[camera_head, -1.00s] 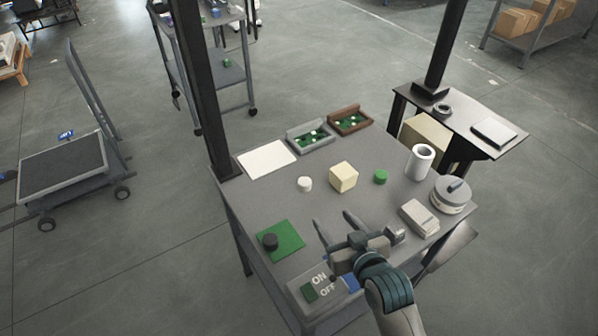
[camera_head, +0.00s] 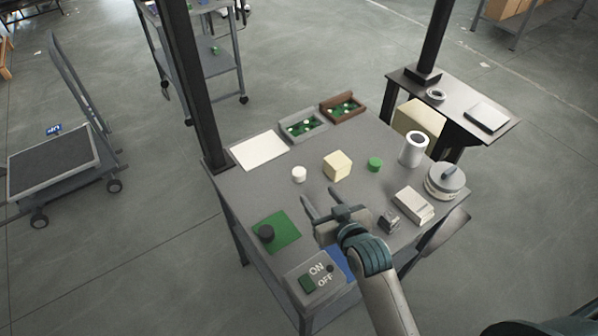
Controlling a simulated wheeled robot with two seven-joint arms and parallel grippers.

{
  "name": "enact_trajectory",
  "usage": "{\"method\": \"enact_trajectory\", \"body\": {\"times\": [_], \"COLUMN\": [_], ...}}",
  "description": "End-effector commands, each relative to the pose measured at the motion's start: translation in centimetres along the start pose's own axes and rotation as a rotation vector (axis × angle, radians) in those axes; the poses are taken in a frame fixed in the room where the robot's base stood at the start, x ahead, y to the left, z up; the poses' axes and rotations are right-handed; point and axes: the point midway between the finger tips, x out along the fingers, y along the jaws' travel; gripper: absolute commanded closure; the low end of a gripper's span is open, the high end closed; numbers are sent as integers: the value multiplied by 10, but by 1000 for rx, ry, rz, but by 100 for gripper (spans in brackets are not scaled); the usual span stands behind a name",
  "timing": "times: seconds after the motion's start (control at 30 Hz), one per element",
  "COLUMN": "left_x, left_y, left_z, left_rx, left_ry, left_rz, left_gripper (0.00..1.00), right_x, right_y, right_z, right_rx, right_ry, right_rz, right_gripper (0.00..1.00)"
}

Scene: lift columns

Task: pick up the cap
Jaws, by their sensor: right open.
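Three small round pieces stand on the grey table (camera_head: 235,190), and I cannot tell for certain which is the cap. A white one (camera_head: 299,174) is near the middle, a green one (camera_head: 375,164) is right of the cream cube (camera_head: 337,165), and a black one (camera_head: 265,233) sits on a green mat (camera_head: 287,236). My right gripper (camera_head: 320,193) is open and empty, its fingers pointing away from me over the table. Its tips are just in front of the white piece and appear apart from it. My left gripper is not in view.
A white cylinder (camera_head: 413,149), a round grey device (camera_head: 445,181), a pale box (camera_head: 413,205) and a small dark-grey part (camera_head: 389,222) stand on the right. An ON/OFF panel (camera_head: 313,278) is at the front. Two trays (camera_head: 303,125) and a white sheet (camera_head: 260,150) lie at the back.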

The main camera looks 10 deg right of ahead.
Motion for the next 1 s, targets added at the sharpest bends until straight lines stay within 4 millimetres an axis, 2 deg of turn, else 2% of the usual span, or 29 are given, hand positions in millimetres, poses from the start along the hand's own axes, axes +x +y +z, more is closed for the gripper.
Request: {"method": "enact_trajectory", "body": {"times": [0.3, 0.5, 1.0], "left_x": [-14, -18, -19], "left_y": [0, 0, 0], "left_z": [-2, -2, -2], "left_rx": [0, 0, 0], "left_ry": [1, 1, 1], "left_rz": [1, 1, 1], "left_gripper": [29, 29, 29], "right_x": [54, 76, 83], "right_y": [0, 0, 0], "right_z": [-3, -2, -1], "right_rx": [0, 0, 0], "right_ry": [-1, 0, 0], "right_rz": [0, 0, 0], "right_gripper": [46, 46, 46]}}
